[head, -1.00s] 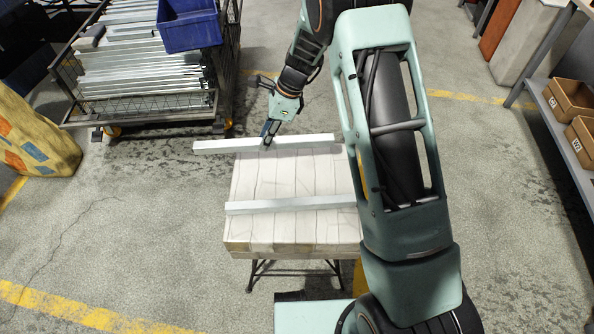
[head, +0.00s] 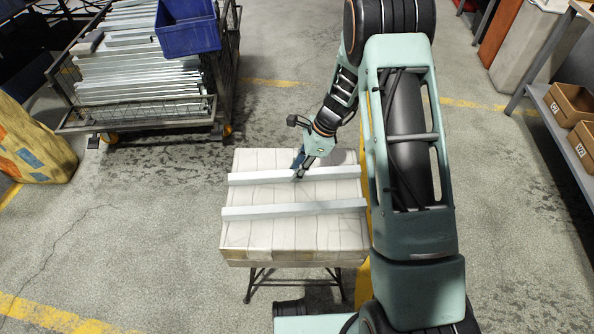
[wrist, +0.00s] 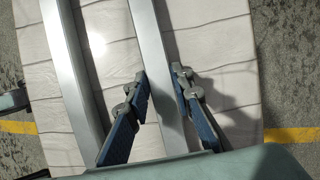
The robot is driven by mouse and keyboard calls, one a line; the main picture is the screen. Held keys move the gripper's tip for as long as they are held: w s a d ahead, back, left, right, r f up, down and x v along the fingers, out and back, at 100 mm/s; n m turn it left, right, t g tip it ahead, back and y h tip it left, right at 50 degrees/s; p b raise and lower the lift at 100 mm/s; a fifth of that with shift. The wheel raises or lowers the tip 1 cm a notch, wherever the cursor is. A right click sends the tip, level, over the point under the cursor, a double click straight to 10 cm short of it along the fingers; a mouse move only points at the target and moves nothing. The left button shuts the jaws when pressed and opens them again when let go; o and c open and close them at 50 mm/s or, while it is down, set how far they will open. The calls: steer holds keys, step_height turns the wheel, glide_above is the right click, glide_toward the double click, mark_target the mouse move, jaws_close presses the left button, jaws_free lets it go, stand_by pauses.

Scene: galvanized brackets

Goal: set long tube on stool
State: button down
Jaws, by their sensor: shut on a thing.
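A long, pale grey metal tube (head: 255,178) lies across the far half of the stool (head: 270,235), over its white plank-patterned top. My gripper (head: 299,175) is shut on this tube near its middle. In the wrist view the tube (wrist: 155,60) runs between the two blue fingers of my gripper (wrist: 158,80). I cannot tell whether it touches the top or hangs just above it. A second similar tube (head: 270,212) lies nearer and roughly parallel, with a gap between; it shows at left in the wrist view (wrist: 70,75).
A wire cart (head: 140,113) with stacked metal lengths and a blue bin (head: 188,30) stands back left. A patterned yellow object (head: 38,150) is at the left edge. A shelf with brown boxes (head: 572,103) is at right. The floor left of the stool is clear.

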steer(key=c, duration=1.7)
jaws_free()
steer(key=p+v, duration=0.3)
steer(key=v, duration=0.9)
steer(key=shift+r, duration=0.1)
